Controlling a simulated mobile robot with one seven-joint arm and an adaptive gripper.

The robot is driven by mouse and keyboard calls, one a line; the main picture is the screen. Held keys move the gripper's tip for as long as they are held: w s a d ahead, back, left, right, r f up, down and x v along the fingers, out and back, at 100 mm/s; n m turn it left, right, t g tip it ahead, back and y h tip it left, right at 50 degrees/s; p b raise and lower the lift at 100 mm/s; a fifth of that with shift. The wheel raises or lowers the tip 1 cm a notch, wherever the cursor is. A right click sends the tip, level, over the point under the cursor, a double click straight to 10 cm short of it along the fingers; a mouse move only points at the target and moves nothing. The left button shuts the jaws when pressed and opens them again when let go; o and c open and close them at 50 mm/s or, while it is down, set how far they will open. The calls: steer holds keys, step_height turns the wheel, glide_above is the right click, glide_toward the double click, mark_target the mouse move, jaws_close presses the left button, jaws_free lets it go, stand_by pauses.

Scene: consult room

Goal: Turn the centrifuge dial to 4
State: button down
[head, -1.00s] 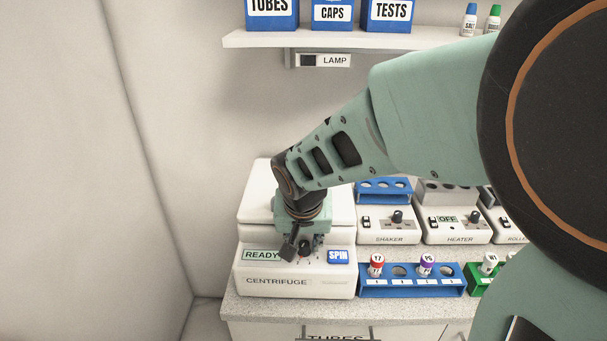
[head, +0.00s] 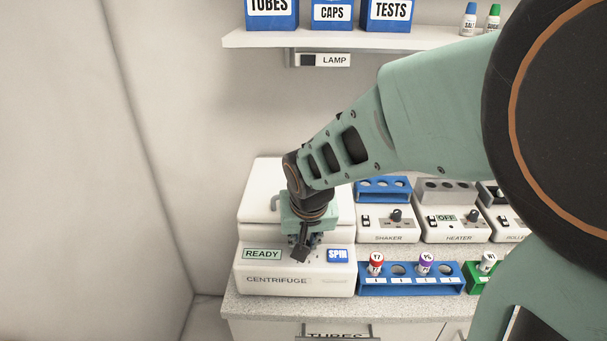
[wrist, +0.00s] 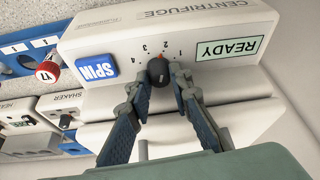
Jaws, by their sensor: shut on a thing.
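The centrifuge (head: 250,279) is a white box at the left of the counter, with a green READY display and a blue SPIN button. Its dial (wrist: 158,72) is a small black knob on the front panel, with the numbers 1 to 4 around it. My gripper (wrist: 162,74) is shut on the dial, one finger on each side. In the head view my gripper (head: 303,250) covers the dial.
A blue rack (head: 412,291) with capped tubes stands just right of the centrifuge. The shaker (head: 378,230) and heater (head: 457,228) stand behind it. A shelf (head: 330,40) with blue boxes hangs above. A wall closes off the left side.

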steer(key=c, duration=1.8)
jaws_free()
steer(key=shift+o, duration=0.2)
steer(key=shift+m, duration=0.3)
